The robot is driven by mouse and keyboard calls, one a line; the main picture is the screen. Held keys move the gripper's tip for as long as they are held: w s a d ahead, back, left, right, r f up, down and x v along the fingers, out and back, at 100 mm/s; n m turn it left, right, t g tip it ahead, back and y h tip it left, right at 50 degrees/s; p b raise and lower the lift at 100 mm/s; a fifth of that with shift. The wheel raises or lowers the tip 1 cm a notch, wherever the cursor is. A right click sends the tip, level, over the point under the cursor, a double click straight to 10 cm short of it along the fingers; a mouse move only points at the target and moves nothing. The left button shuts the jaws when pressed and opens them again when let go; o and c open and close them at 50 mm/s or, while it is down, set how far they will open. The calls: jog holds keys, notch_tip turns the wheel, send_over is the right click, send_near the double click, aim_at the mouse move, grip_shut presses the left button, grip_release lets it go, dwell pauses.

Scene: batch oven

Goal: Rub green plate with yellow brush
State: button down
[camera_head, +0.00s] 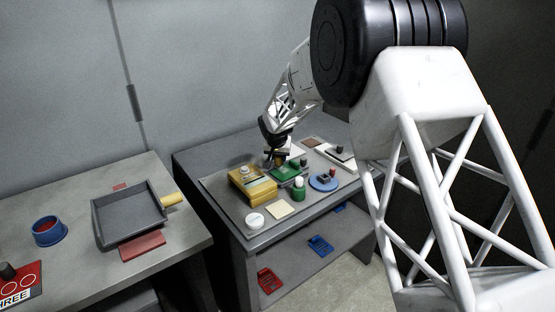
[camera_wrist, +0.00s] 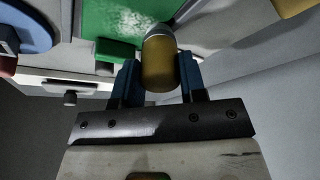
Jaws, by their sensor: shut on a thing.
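My gripper (camera_wrist: 159,70) is shut on the yellow brush (camera_wrist: 159,65), a rounded dull-yellow handle with a grey band at its far end. The bristles are hidden. The green plate (camera_wrist: 95,18) lies just beyond the brush in the wrist view, with a white speckled patch on its face and a green block at its near edge. I cannot tell whether the brush touches the plate. In the head view my gripper (camera_head: 277,154) is over the back middle of the right table, close to the green plate (camera_head: 284,173).
A yellow box (camera_head: 250,188) stands left of the plate. A green item with a white knob (camera_head: 299,184), a blue round plate (camera_head: 324,184), a white round piece (camera_head: 255,219) and a cream square (camera_head: 281,209) are close by. A dark pan (camera_head: 133,220) sits on the left table.

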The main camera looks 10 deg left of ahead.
jog(key=shift+s+d, duration=0.3)
jog(key=shift+d, duration=0.05)
jog(key=shift+s+d, duration=2.15)
jog(key=shift+d, duration=0.25)
jog(key=shift+w+a, duration=1.55)
jog(key=shift+a, duration=0.15)
jog(key=shift+w+a, duration=0.75)
jog(key=shift+a, duration=0.1)
jog(key=shift+w+a+r, duration=0.1)
jog(key=shift+w+a, duration=0.1)
jog(key=shift+a, duration=0.05)
jog(key=shift+r, duration=3.95)
jog(key=shift+d, duration=0.15)
jog(key=shift+w+d, duration=0.2)
jog(key=shift+w, duration=0.05)
